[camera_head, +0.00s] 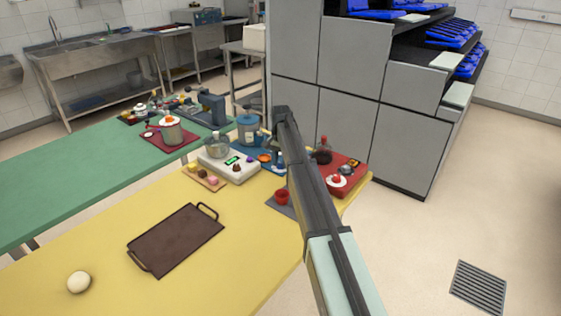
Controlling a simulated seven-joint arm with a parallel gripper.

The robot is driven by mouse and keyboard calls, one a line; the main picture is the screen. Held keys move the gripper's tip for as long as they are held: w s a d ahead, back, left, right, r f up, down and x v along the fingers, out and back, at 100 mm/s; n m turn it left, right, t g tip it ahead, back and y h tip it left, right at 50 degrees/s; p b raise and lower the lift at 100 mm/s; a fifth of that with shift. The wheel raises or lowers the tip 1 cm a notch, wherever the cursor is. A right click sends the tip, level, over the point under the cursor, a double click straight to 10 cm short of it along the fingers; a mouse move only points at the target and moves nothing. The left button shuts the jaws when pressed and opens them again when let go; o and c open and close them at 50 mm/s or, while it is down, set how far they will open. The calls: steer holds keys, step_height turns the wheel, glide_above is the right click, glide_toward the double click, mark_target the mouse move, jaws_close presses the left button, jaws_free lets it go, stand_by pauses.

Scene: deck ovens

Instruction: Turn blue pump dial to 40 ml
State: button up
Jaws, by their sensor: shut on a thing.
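The blue pump (248,129) is a blue-grey round container with a pale band, standing upright on a blue mat at the table's far side. My arm reaches in from the lower right and bends down just right of the pump. My gripper (277,157) is small and partly hidden by my own arm, low beside the pump's front right. It is shut on what appears to be the pump's dial. The dial's marks and pointer are too small to read.
A white scale (238,171) with a metal bowl (216,145) stands left of the pump. A red tray (347,172) with a dark bottle (323,151) lies to the right, and a red cup (282,196) in front. A brown tray (176,241) lies nearer on the yellow table.

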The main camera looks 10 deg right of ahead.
mark_target(281, 163)
stand_by(0.3)
steer(key=o, duration=1)
step_height(281, 163, up, 14)
steer(key=shift+f, duration=0.1)
stand_by(0.5)
